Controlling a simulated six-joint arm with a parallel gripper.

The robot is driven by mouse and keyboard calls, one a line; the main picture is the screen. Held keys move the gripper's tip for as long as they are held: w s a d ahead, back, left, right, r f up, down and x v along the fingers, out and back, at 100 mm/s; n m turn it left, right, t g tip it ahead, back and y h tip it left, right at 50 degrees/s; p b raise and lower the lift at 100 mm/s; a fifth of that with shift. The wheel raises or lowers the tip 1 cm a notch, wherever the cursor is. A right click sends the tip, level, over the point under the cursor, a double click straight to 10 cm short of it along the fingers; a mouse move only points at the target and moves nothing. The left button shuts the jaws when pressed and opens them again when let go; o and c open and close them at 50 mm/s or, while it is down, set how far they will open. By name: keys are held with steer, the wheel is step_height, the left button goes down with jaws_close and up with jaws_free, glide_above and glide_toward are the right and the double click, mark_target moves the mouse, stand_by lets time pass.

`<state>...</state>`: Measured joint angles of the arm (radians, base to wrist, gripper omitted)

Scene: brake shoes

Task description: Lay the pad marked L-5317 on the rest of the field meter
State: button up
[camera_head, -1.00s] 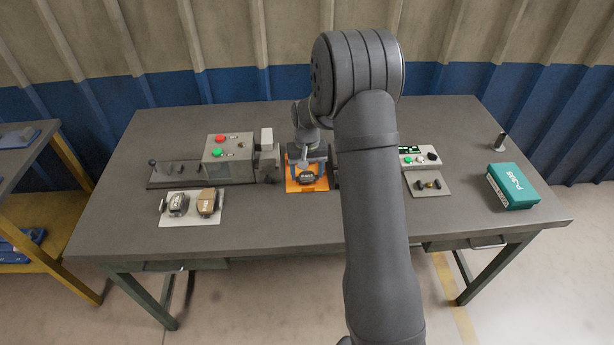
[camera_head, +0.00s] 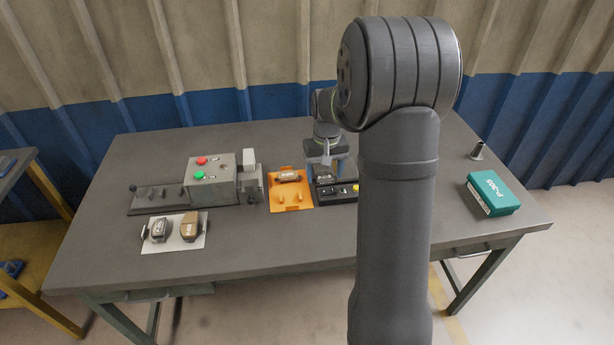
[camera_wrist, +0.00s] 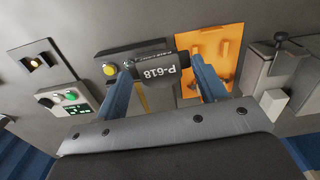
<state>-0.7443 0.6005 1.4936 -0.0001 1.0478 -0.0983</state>
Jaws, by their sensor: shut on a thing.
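My gripper (camera_wrist: 165,82) is shut on a dark grey pad (camera_wrist: 158,68), whose white lettering reads P-618, not L-5317. In the head view my gripper (camera_head: 324,172) is over a dark device (camera_head: 342,192) with a yellow button; it also shows in the wrist view (camera_wrist: 110,70). I cannot tell whether the pad touches it. An orange plate (camera_head: 291,203) with pegs lies just left of it, with a brownish pad (camera_head: 289,176) at its back. A grey pad (camera_head: 158,230) and a brown pad (camera_head: 190,227) lie on a white mat (camera_head: 172,245); their markings are unreadable.
A grey box with red and green buttons (camera_head: 210,183) stands left of the orange plate. A device with a green display (camera_wrist: 68,100) and a small plate (camera_wrist: 35,62) show in the wrist view. A teal box (camera_head: 492,194) and a metal cylinder (camera_head: 477,151) are at the right.

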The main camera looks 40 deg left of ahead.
steer(key=w+d+f, duration=0.2)
steer(key=w+d, duration=0.8)
steer(key=w+d+f, duration=0.2)
steer(key=w+d, duration=0.7)
steer(key=d, duration=0.2)
steer(key=shift+m, duration=0.3)
steer(key=shift+w+a+f, duration=0.1)
steer(key=shift+f, duration=2.5)
steer(key=shift+f, duration=0.4)
steer(key=o, duration=1.1)
step_height(320, 180, up, 17)
steer(key=shift+r, duration=0.2)
